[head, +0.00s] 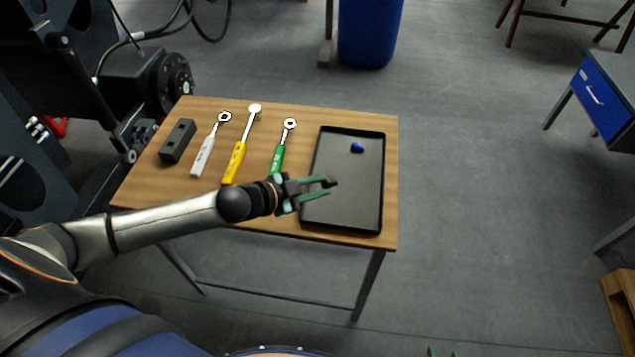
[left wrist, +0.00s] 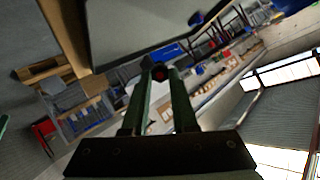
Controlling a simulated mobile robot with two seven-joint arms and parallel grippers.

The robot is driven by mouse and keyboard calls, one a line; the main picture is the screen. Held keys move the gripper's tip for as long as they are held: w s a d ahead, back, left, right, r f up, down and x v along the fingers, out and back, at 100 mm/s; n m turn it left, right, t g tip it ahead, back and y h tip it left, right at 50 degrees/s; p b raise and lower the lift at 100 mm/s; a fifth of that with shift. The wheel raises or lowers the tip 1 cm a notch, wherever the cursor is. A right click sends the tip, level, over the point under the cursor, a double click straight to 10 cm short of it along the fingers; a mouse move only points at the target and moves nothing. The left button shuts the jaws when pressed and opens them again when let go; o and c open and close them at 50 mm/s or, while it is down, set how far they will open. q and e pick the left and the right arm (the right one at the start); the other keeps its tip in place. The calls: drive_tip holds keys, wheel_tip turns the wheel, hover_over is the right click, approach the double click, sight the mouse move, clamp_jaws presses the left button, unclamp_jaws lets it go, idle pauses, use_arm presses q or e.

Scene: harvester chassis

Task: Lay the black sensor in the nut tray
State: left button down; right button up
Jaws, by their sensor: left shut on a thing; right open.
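The black sensor (left wrist: 158,72), small and dark with a red spot at its centre, is between the fingertips of my left gripper (left wrist: 157,82) in the left wrist view. In the head view my left gripper (head: 318,189) is shut on it, and the sensor (head: 330,182) shows as a small dark piece at the tips. They are over the near left part of the nut tray (head: 341,231), a black shallow rectangular tray on the right of the table; height above its floor is unclear. Only the green fingertips of my right gripper (head: 443,352) show at the bottom edge, apart and empty.
A small blue piece (head: 357,147) lies in the tray's far part. Left of the tray on the wooden table (head: 270,228) lie a green-handled tool (head: 278,158), a yellow one (head: 235,162), a white one (head: 203,158) and a dark block (head: 178,141). Most of the tray floor is clear.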

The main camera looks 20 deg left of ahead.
sight(317, 213)
use_arm(q)
drive_tip(key=shift+f+b, duration=2.1)
drive_tip(key=shift+f, duration=1.35)
drive_tip(key=c, duration=0.6)
unclamp_jaws()
drive_tip(key=shift+s, duration=0.1)
drive_tip(key=p+v, duration=0.1)
drive_tip(key=v, duration=1.1)
drive_tip(key=shift+s+r, duration=0.1)
drive_tip(key=shift+r, duration=0.05)
drive_tip(key=s+d+f+n+y, duration=0.1)
drive_tip(key=s+d+f+n, duration=0.2)
drive_tip(key=f, duration=0.2)
drive_tip(key=s+d+f+n+g+y, duration=0.1)
drive_tip(key=s+d+f+n, duration=0.2)
drive_tip(key=s+f, duration=0.1)
drive_tip(key=s+d+f+n+y, duration=0.1)
drive_tip(key=s+d+f+n, duration=0.2)
drive_tip(key=f, duration=0.2)
drive_tip(key=shift+s+f+n+g+y+p, duration=0.25)
drive_tip(key=shift+f+n+g+y+p, duration=0.05)
drive_tip(key=shift+f+n+y+p, duration=0.1)
